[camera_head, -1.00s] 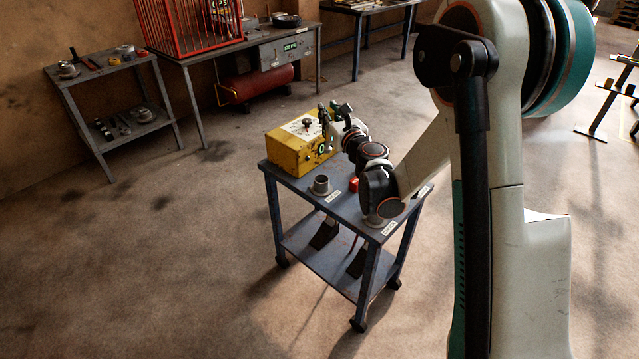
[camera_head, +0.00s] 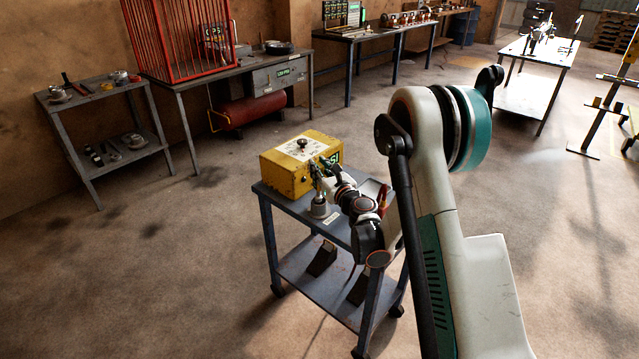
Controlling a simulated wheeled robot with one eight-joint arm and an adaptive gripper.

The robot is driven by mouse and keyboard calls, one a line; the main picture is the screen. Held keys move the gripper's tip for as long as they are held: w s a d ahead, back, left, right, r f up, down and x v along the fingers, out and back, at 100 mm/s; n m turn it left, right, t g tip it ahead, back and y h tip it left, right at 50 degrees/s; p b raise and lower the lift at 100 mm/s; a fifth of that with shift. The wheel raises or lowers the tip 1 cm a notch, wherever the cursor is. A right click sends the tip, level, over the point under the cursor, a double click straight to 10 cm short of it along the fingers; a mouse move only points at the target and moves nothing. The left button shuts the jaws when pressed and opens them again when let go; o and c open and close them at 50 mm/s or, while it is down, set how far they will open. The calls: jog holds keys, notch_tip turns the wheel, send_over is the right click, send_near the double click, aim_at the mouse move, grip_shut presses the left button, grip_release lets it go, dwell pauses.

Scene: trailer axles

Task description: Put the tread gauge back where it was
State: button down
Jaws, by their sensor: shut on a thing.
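My gripper (camera_head: 325,172) is at the end of my arm, over the left part of the blue-grey cart (camera_head: 325,285). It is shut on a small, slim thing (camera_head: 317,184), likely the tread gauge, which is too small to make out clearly. This thing hangs down just above or into a grey round cup (camera_head: 318,208) on the cart top; I cannot tell whether it is inside. A white label (camera_head: 329,218) lies in front of the cup. My wrist and arm hide much of the cart's right side.
A yellow box (camera_head: 288,178) with a black knob and green display stands close behind my gripper. A small red thing (camera_head: 383,198) shows beside my arm. A grey shelf (camera_head: 65,122) and a desk with a red cage (camera_head: 180,45) stand back left.

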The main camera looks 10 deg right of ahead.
notch_tip(320, 180, down, 4)
jog(key=shift+f+b, duration=0.15)
jog(key=shift+b, duration=0.65)
jog(key=c, duration=1.4)
grip_release()
